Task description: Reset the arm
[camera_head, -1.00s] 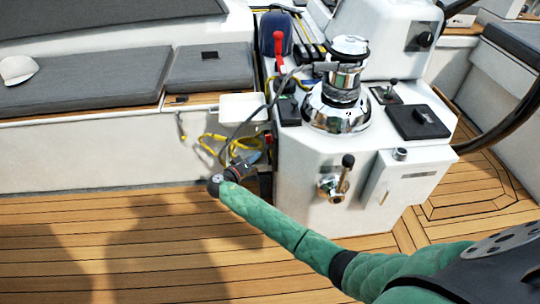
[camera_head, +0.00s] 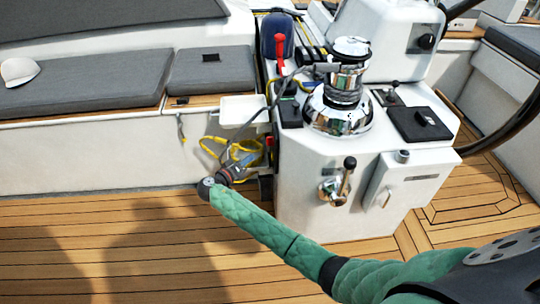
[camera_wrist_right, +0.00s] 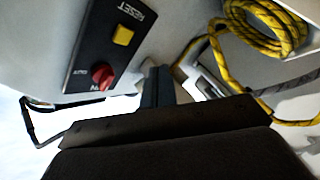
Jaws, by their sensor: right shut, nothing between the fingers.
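My right arm reaches in from the lower right of the head view in a green quilted sleeve. Its right gripper (camera_head: 247,160) is low beside the left side of the white console, in front of the yellow rope. In the right wrist view the fingers of the right gripper (camera_wrist_right: 163,82) are together and empty. They point up beside a black panel (camera_wrist_right: 92,58) with a yellow square button (camera_wrist_right: 123,35) under the word RESET and a red knob (camera_wrist_right: 104,76). The fingertips appear apart from the button and knob. My left gripper is not in view.
A coiled yellow rope (camera_wrist_right: 265,25) hangs close to the right of the fingers. The white console (camera_head: 310,185) carries a chrome winch (camera_head: 338,110) and levers. A small white tray (camera_head: 243,109) sits above the gripper. The wooden deck (camera_head: 120,245) at left is clear.

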